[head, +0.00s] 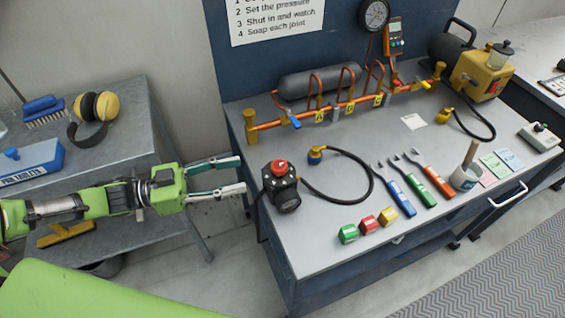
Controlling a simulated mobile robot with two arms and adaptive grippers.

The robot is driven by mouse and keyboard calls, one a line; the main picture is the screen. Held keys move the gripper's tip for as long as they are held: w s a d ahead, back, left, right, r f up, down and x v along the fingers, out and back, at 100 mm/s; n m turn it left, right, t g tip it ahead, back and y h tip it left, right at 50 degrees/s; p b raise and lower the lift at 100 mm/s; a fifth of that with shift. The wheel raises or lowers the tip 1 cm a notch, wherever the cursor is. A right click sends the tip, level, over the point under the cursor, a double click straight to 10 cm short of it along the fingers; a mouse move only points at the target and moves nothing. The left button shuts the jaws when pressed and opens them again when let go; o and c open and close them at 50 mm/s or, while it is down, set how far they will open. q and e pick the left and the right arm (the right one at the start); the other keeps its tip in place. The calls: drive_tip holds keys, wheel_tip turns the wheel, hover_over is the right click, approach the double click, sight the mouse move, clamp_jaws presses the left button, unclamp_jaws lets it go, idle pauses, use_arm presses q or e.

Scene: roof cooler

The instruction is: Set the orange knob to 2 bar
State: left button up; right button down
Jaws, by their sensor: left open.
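A black regulator (284,193) stands at the left front corner of the grey bench top. A red-orange knob (279,167) sits on top of it, and a small round dial (290,199) shows low on its front. The dial is too small to read. My left gripper (241,175) comes in from the left, just left of the regulator. Its two fingers are apart and point right, with nothing between them. In the picture there is a small gap between the fingertips and the regulator. My right gripper is not in view.
Copper pipework (320,110) runs behind. Ear defenders (100,106) lie on the left table.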

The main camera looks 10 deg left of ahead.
sight(279, 165)
use_arm(q)
drive_tip(key=p+x, duration=0.2)
drive_tip(key=x, duration=0.9)
drive_tip(key=shift+w+d, duration=0.1)
drive_tip(key=shift+w, duration=0.05)
